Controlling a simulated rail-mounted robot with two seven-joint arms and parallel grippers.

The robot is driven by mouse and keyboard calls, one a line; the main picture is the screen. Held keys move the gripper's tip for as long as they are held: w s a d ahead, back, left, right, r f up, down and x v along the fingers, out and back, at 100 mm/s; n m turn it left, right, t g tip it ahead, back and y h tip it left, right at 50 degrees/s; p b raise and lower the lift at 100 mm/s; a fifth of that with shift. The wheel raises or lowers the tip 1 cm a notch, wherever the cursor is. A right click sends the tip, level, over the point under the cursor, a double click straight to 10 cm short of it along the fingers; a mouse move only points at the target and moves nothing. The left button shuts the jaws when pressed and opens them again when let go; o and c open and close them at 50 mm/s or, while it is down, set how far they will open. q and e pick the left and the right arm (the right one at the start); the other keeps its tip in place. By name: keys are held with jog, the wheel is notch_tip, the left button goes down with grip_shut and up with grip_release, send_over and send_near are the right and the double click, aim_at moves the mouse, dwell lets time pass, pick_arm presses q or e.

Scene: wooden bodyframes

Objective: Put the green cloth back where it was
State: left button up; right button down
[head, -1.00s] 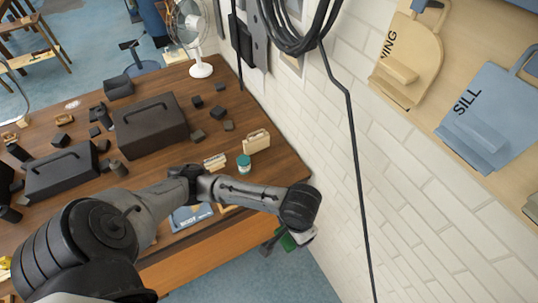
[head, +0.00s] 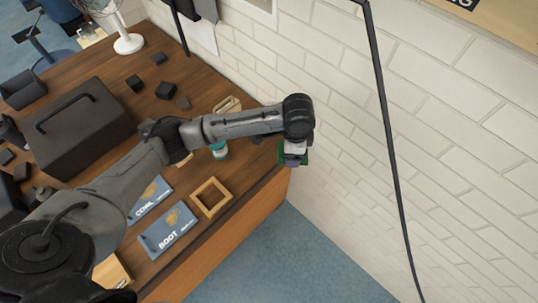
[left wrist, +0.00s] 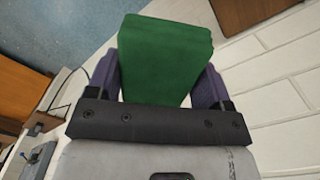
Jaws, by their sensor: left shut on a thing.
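The green cloth (left wrist: 165,58) fills the space between the two purple fingers of my left gripper (left wrist: 158,88) in the left wrist view. The gripper is shut on it. In the head view the left gripper (head: 294,160) hangs below the end of my arm, near the table's right edge by the white brick wall. Only a small green edge of the cloth (head: 307,157) shows there; the gripper hides the rest. My right gripper is not in view.
The wooden table (head: 250,190) holds a square wooden frame (head: 211,197), blue plates marked BOOT (head: 167,230) and COWL (head: 150,199), a teal-labelled jar (head: 219,150), a dark toolbox (head: 80,128) and dark blocks. A black cable (head: 385,110) hangs along the brick wall (head: 450,150).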

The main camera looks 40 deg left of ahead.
pick_arm(q)
jog(key=w+a+f+m+b, duration=0.4)
jog(key=w+f+m+b, duration=0.3)
jog(key=w+f+b, duration=0.5)
jog(key=m+b, duration=0.1)
jog(key=b, duration=0.4)
send_over(269, 144)
notch_tip(269, 144, down, 4)
jog(key=shift+s+r, duration=0.15)
jog(key=shift+f, duration=2)
jog(key=o, duration=0.4)
jog(key=shift+f, duration=0.1)
jog(key=o, duration=0.5)
